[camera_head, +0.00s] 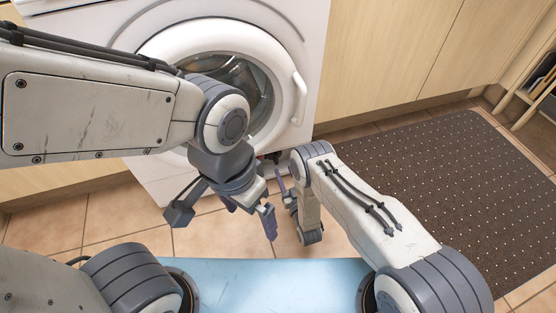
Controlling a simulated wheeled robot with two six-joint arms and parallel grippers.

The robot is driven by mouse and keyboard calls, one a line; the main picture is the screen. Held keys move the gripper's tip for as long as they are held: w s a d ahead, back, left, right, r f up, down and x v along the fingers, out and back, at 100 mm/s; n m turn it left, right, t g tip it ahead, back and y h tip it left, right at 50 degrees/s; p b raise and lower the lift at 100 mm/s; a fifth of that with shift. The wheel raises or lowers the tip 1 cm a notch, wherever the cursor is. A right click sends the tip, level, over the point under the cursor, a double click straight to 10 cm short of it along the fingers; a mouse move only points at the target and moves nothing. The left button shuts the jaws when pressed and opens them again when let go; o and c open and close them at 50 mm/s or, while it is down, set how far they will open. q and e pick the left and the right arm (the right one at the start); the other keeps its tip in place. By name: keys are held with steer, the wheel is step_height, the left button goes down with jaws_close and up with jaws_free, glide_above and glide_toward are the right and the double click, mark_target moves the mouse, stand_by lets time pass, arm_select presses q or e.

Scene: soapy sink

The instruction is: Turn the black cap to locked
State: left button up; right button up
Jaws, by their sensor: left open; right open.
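I cannot make out the black cap clearly. A small dark and reddish detail (268,157) shows at the low right front of the white washing machine (170,183), mostly hidden behind my arms. My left gripper (225,214) is open and empty, its two fingers spread wide above the tiles in front of the machine. My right gripper (283,184) is open, beside the machine's lower right corner and close to the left gripper. Its fingers are partly hidden, and I cannot tell whether it touches anything.
The machine's round door (287,50) is shut, with its handle (299,98) on the right. Wooden cabinets (385,50) stand to the right. A dark dotted mat (450,170) lies on the tiled floor (110,218). A shelf (530,100) stands far right.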

mark_target(277, 157)
steer(key=b+x, duration=0.1)
steer(key=x, duration=0.1)
steer(key=b+x, duration=0.1)
steer(key=x, duration=0.1)
steer(key=b+x, duration=0.1)
steer(key=x, duration=0.1)
steer(key=shift+w+a+f, duration=0.1)
steer(key=shift+a+f, duration=0.1)
steer(key=shift+a, duration=0.1)
steer(key=shift+w+a+r+b, duration=0.1)
steer(key=shift+w+b, duration=0.1)
steer(key=shift+w, duration=0.15)
steer(key=shift+w+a+r+b, duration=0.1)
steer(key=shift+w+b, duration=0.1)
steer(key=shift+w, duration=0.15)
jaws_close()
